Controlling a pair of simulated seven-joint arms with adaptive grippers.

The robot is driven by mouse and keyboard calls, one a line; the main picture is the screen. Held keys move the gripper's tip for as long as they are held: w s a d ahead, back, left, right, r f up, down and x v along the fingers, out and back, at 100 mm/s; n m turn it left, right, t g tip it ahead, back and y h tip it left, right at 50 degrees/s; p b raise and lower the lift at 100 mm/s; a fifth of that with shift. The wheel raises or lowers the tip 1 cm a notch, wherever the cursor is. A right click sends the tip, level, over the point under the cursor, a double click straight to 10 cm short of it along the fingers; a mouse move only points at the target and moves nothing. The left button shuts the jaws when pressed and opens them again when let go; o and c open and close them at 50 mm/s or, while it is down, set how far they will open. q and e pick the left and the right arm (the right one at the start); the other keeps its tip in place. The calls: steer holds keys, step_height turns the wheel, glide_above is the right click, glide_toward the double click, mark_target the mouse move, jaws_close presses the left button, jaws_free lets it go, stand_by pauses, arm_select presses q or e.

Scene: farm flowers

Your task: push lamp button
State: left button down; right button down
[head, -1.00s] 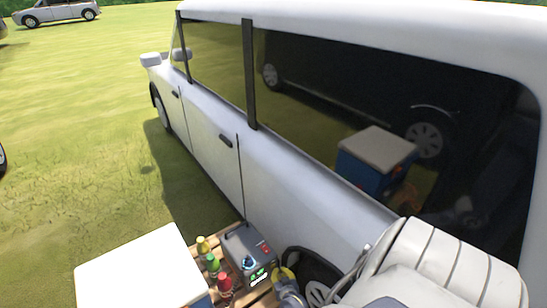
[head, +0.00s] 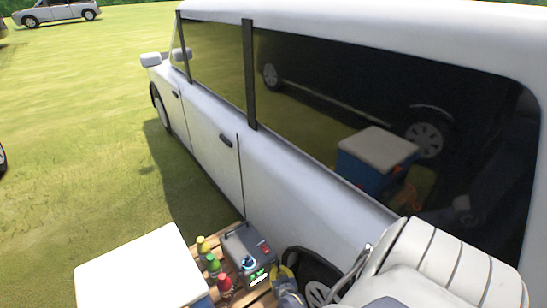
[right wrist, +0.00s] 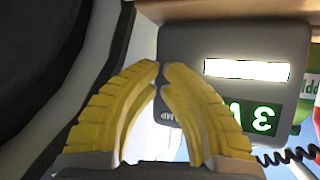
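A grey box-shaped device (head: 248,248) with a handle, a blue knob, a red part on top and a lit front stands on a wooden slatted surface. In the right wrist view its grey front panel (right wrist: 185,45) shows upside down, with a bright white strip (right wrist: 247,70) and a green display (right wrist: 262,118). I cannot tell which part is the lamp button. My right gripper (head: 283,271) is just right of the device's front. In the right wrist view its yellow fingers (right wrist: 161,73) meet at the tips, empty, in front of the panel. Contact is unclear. My left gripper is out of view.
Several bottles (head: 213,263) stand left of the device. A white-lidded cooler (head: 140,268) is farther left. The white car (head: 205,125) stands close behind, its wheel (head: 318,292) near my right gripper. A coiled black cord (right wrist: 290,156) hangs by the panel.

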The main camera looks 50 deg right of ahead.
steer(key=shift+w, duration=0.15)
stand_by(0.4)
steer(key=shift+s+a, duration=0.1)
steer(key=shift+s, duration=0.5)
steer(key=shift+s+a, duration=0.15)
steer(key=shift+s, duration=0.85)
steer(key=shift+s+a, duration=0.2)
steer(key=shift+s, duration=0.75)
steer(key=shift+s+a, duration=0.15)
steer(key=shift+s, duration=0.85)
